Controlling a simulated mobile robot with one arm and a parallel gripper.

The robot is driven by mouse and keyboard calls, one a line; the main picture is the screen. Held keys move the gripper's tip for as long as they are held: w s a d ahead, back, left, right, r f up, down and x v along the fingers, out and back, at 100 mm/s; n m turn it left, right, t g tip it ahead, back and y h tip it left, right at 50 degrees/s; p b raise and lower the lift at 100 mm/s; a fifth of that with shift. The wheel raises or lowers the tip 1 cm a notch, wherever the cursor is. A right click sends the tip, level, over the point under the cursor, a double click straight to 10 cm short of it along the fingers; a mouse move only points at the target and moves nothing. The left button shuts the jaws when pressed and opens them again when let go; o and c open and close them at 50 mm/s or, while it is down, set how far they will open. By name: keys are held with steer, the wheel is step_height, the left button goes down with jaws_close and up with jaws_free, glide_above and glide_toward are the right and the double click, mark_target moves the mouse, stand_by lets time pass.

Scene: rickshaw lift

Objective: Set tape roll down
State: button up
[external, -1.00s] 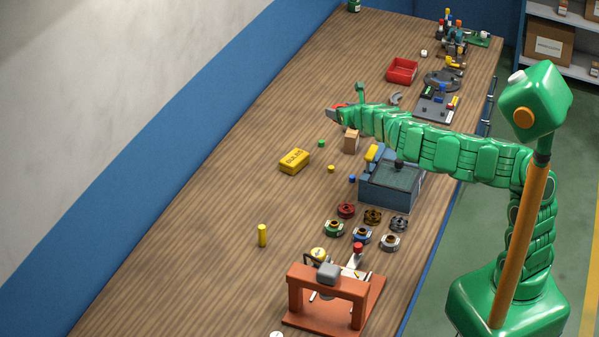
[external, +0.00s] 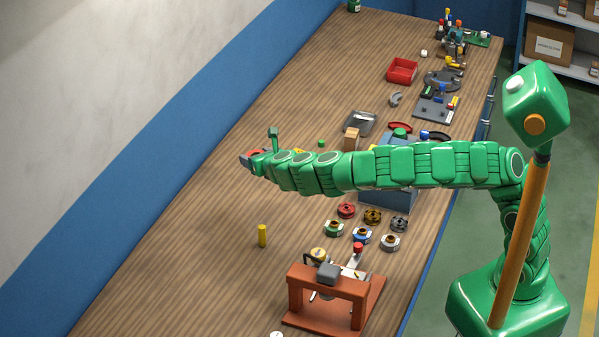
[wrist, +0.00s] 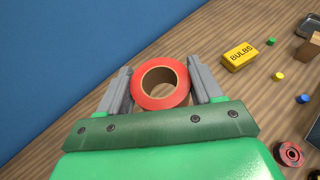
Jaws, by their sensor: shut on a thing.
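A red tape roll (wrist: 161,83) with a tan core sits between the two grey fingers of my gripper (wrist: 162,88) in the wrist view. The fingers are shut on its outer sides. In the external view my gripper (external: 254,158) is at the left end of my outstretched arm, over the left part of the bench, with a bit of red showing at its tip. The gap between the roll and the wooden bench top (external: 190,235) cannot be told exactly.
A yellow BULBS box (wrist: 240,56) lies right of my gripper in the wrist view. A yellow cylinder (external: 262,235) stands nearer the camera. Several spools (external: 372,216) and an orange press (external: 335,295) are to the right. The blue wall (wrist: 70,50) borders the bench.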

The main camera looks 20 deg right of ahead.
steer(key=s+a, duration=1)
steer(key=s, duration=0.1)
glide_above(233, 291)
step_height(233, 291, down, 11)
steer(key=shift+f, duration=5.3)
steer(key=shift+f, duration=0.1)
steer(key=o, duration=1.1)
steer(key=shift+c, duration=0.2)
steer(key=v, duration=1.2)
steer(key=shift+d, duration=0.15)
